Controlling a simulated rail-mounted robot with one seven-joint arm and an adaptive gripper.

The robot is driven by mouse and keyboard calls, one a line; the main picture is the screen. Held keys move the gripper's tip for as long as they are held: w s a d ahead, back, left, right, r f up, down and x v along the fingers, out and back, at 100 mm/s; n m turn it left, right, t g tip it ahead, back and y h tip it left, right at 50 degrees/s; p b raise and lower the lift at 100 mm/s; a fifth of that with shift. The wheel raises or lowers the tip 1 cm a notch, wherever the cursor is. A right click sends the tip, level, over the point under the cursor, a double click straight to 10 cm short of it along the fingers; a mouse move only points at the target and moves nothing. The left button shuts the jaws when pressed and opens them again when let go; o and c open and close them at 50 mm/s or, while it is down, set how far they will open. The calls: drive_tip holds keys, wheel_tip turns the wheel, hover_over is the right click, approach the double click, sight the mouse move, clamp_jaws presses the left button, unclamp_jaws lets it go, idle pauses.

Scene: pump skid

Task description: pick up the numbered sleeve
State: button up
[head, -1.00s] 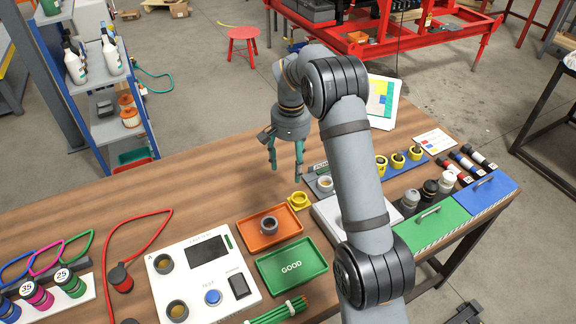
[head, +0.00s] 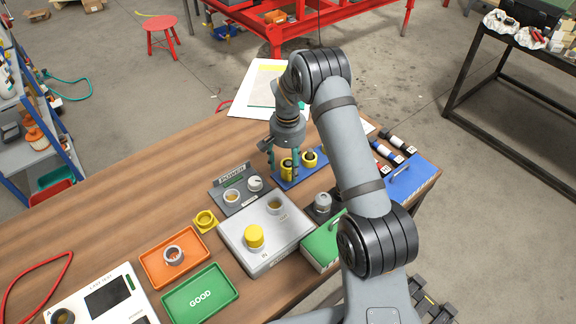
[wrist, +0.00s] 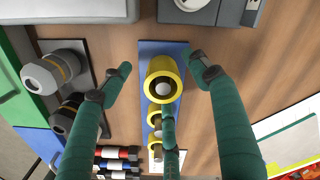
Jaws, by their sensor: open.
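Several yellow sleeves stand in a row on a blue rack (head: 290,183), each around a post. No number is legible on them. The nearest yellow sleeve (head: 287,168) is partly hidden by my gripper. In the wrist view this sleeve (wrist: 163,78) is largest, with a pale post end in its middle. My gripper (head: 284,163) has teal fingers and is open above this end of the rack. In the wrist view my gripper (wrist: 162,75) has fingers spread to either side of the sleeve, apart from it. A third finger overlaps the sleeves farther along.
A grey box with a yellow cap (head: 254,237), a power panel (head: 238,193) and a green box (head: 322,245) stand near the rack. An orange tray (head: 155,268) holds a grey ring. Dark-and-light cylinders (head: 402,143) lie right of my arm.

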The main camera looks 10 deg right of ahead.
drive_tip(key=shift+d, duration=0.1)
drive_tip(key=shift+c, duration=0.8)
drive_tip(key=c, duration=0.7)
drive_tip(key=shift+r, duration=0.1)
drive_tip(key=shift+c, duration=0.4)
